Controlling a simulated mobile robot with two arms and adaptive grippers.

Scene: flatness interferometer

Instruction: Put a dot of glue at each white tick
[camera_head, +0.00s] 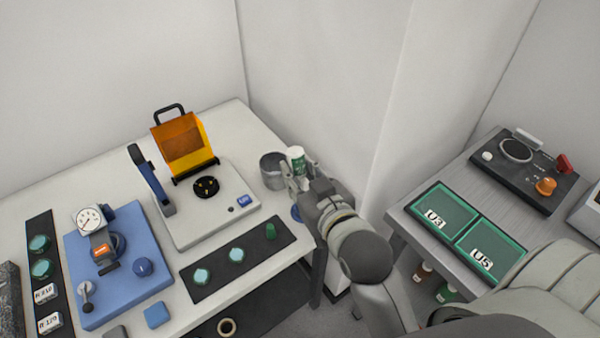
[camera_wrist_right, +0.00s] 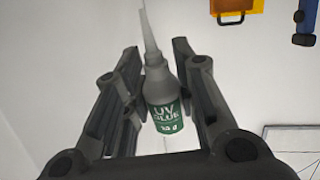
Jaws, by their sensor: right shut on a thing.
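My right gripper (camera_head: 298,178) is shut on the UV glue bottle (camera_head: 297,156) above the right edge of the white bench. In the right wrist view, the grey bottle (camera_wrist_right: 163,95) with its green label sits between the fingers, its long nozzle pointing up the picture. The white instrument (camera_head: 190,222) stands open on the bench, with a round black part (camera_head: 206,187) bearing small yellowish marks. I cannot make out white ticks. My left gripper is not in view.
A raised orange cover (camera_head: 180,143) and blue lever (camera_head: 150,178) stand on the instrument. A grey cup (camera_head: 272,171) is beside the bottle. A black strip (camera_head: 217,275) with teal discs lies in front. A blue gauge stand (camera_head: 130,285) is at left. A grey side table (camera_head: 407,208) is at right.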

